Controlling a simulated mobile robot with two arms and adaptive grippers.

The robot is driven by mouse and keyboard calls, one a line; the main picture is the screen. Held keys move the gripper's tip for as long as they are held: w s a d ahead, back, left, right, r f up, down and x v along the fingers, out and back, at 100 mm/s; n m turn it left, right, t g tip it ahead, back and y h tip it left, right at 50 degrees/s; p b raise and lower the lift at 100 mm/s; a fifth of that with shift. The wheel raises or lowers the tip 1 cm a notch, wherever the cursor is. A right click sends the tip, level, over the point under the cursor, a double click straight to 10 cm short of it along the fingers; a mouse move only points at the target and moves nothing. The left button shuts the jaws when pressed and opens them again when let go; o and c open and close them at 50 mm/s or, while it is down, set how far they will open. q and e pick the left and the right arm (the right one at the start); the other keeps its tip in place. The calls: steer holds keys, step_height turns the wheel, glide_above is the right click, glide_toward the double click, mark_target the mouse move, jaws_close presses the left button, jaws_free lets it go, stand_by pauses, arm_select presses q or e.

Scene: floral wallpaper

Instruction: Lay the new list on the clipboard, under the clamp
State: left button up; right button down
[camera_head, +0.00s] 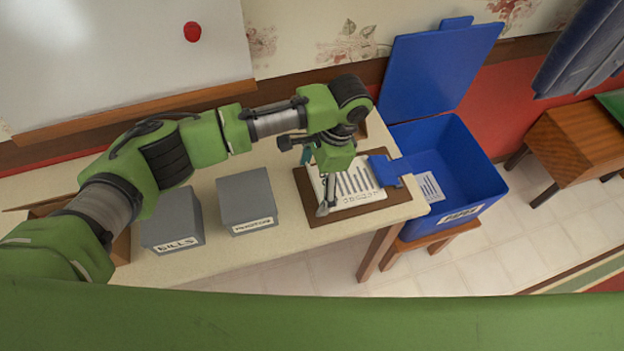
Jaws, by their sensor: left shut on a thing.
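The brown clipboard (311,214) lies on the table near its right end, with a blue clamp (391,168) on its right side. A white list (358,187) with dark bars and print lies over the board, its right edge at the clamp. I cannot tell whether that edge is under the clamp. My left gripper (323,207) points down at the list's left edge and is shut on the list; the arm hides part of the contact. My right gripper is not in view.
Two grey boxes, one labelled BILLS (174,221) and another (247,202), stand left of the clipboard on the cream table (225,262). A blue bin (478,187) with its lid up stands to the right, a printed sheet (429,187) inside. A whiteboard (110,55) is behind.

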arm_select(q)
steer(key=shift+f, duration=0.15)
steer(key=o, duration=0.9)
steer(key=v, duration=1.2)
steer(key=shift+a, duration=0.15)
